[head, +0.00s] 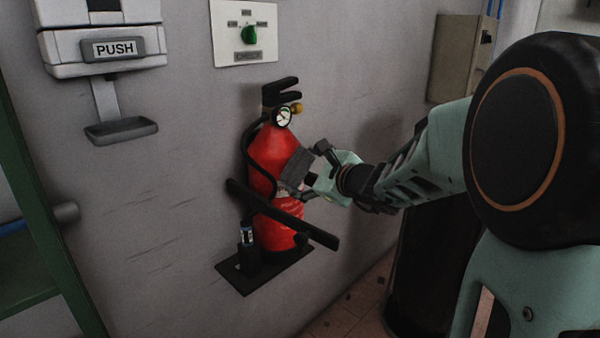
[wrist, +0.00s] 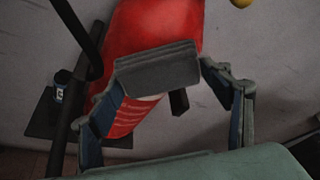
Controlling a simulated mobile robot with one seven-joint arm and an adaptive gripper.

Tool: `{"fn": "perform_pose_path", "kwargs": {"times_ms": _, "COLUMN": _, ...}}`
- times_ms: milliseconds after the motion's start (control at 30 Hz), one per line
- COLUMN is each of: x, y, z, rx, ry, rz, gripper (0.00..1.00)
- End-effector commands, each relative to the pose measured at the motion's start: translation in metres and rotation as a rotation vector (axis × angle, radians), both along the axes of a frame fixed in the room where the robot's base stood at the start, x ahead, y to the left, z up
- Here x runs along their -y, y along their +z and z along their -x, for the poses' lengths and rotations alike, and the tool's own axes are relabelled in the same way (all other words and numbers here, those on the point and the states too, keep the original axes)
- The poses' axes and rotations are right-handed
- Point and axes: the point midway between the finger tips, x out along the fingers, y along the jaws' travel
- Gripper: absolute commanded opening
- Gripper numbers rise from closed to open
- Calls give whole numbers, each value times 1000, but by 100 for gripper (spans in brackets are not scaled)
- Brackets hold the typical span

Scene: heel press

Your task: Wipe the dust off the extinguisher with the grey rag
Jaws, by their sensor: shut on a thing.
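The red extinguisher (head: 274,155) stands upright on a black wall bracket, with a black handle, a gauge and a black hose. A black bar (head: 282,215) crosses in front of its lower body. My gripper (head: 307,172) is at the right front of the extinguisher's middle. It is shut on the grey rag (head: 296,167), a folded block that is up against the red body or very near it. In the wrist view the rag (wrist: 157,68) lies between the fingers, in front of the extinguisher (wrist: 158,27). Contact is hard to tell. I cannot make out dust on the visible red surface.
A dispenser marked PUSH (head: 113,48) with a drip tray hangs at the upper left. A beige box (head: 455,58) is on the wall at right. A green frame (head: 45,215) stands at far left.

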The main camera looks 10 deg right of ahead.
Motion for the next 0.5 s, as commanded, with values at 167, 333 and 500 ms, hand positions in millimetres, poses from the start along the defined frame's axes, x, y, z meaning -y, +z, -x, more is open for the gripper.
{"fn": "perform_pose_path", "kwargs": {"times_ms": 167, "x": 14, "y": 0, "z": -10, "rx": 0, "ry": 0, "rz": -1, "gripper": 52}}
{"fn": "perform_pose_path", "kwargs": {"times_ms": 333, "x": 23, "y": 0, "z": -15, "rx": -1, "ry": -1, "rz": 0, "gripper": 52}}
{"fn": "perform_pose_path", "kwargs": {"times_ms": 500, "x": 21, "y": -2, "z": -17, "rx": 1, "ry": 1, "rz": 0, "gripper": 52}}
